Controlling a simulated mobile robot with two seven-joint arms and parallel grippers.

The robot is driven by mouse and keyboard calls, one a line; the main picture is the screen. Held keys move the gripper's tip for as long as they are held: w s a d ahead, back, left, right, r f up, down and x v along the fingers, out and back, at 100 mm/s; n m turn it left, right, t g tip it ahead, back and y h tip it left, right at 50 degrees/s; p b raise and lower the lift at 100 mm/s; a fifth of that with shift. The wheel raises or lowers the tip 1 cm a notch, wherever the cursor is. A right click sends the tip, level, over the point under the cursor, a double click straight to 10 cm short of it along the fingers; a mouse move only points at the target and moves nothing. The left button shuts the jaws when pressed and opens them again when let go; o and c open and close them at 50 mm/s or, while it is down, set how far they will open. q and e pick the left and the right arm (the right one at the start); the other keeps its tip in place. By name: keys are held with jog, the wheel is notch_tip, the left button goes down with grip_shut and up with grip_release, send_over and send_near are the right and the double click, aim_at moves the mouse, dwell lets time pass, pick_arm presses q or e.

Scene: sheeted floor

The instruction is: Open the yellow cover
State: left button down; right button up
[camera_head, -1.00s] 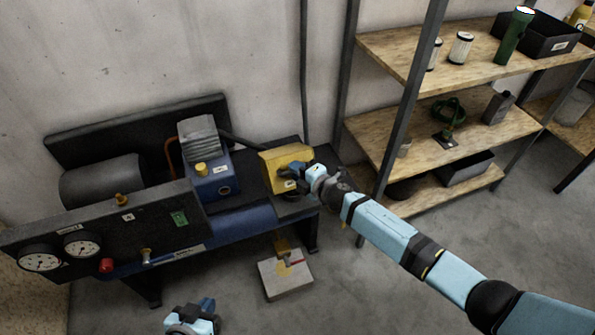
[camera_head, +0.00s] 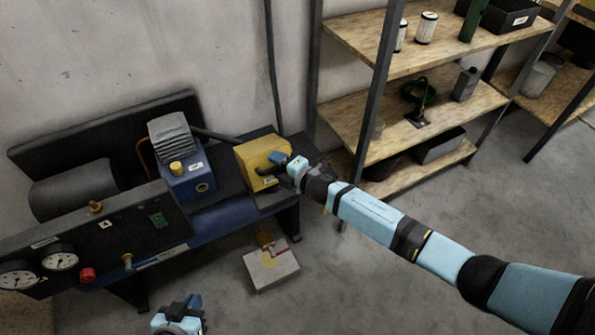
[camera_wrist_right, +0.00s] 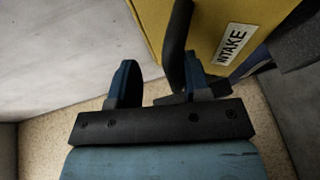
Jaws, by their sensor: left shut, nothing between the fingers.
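The yellow cover (camera_head: 257,152) is a boxy housing at the right end of the dark blue machine. In the right wrist view its yellow face (camera_wrist_right: 225,15) fills the top right, with a white INTAKE label (camera_wrist_right: 231,47). A dark handle (camera_wrist_right: 177,45) runs down in front of that face. My right gripper (camera_head: 272,167) is at the cover's front right side. In the wrist view its blue fingers (camera_wrist_right: 165,82) are apart, and the handle's lower end shows between them, nearer the right finger. Contact cannot be told. My left gripper (camera_head: 187,304) is low in the head view, away from the cover, and shut.
The machine (camera_head: 180,240) carries gauges (camera_head: 58,261) and a blue pump block (camera_head: 187,178). A pale box (camera_head: 270,266) sits on the floor below the cover. A shelf unit (camera_head: 440,110) stands to the right. Floor at the lower right is clear.

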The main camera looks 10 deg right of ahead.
jog(key=v, duration=1.2)
jog(key=shift+p, duration=0.45)
jog(key=shift+r, duration=0.15)
